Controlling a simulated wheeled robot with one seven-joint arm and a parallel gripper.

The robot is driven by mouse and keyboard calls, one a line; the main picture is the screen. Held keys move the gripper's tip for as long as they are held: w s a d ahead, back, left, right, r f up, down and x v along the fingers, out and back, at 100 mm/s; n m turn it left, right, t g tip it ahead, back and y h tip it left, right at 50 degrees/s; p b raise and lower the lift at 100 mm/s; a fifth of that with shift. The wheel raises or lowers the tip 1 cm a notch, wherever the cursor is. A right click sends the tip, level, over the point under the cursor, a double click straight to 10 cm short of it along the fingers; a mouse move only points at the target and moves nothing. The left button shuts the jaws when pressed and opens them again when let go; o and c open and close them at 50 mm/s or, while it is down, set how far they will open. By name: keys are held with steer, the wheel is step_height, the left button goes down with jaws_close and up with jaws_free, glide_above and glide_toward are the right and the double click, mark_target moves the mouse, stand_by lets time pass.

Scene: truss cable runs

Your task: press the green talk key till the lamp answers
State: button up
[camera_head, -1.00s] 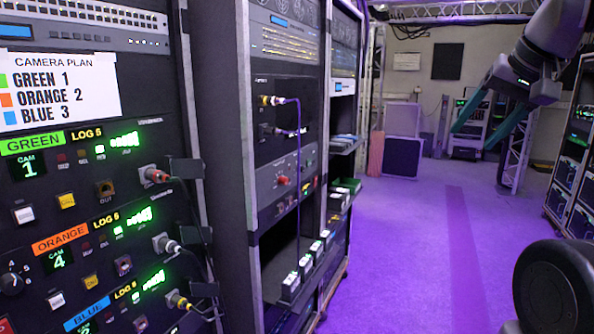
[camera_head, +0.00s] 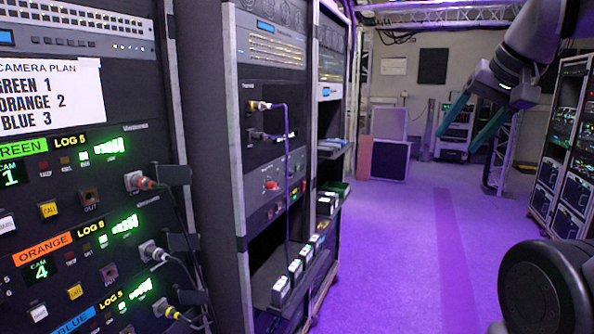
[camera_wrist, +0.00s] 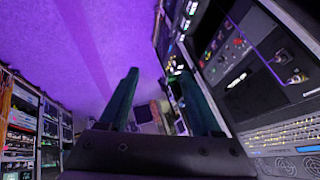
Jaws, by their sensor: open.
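The GREEN row (camera_head: 22,150) is on the black panel at the left of the head view. It holds a lit display with a 1 (camera_head: 12,174), a white key (camera_head: 6,224) cut by the picture's edge, a yellow key marked CALL (camera_head: 48,209) and small dark red buttons (camera_head: 43,166). Which key is the talk key I cannot read. Green bars (camera_head: 108,147) glow at the row's right. My gripper (camera_head: 457,142) hangs in the air at the upper right, far from the panel, its teal fingers apart and empty. It also shows in the wrist view (camera_wrist: 160,76).
An ORANGE row (camera_head: 42,248) and a BLUE row (camera_head: 75,324) lie below. Plugs with cables (camera_head: 150,250) stick out at the panel's right side. A second rack (camera_head: 275,150) stands beside it, another rack (camera_head: 570,140) at the far right. The purple floor (camera_head: 400,250) between is clear.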

jaws_close()
stand_by(1.9)
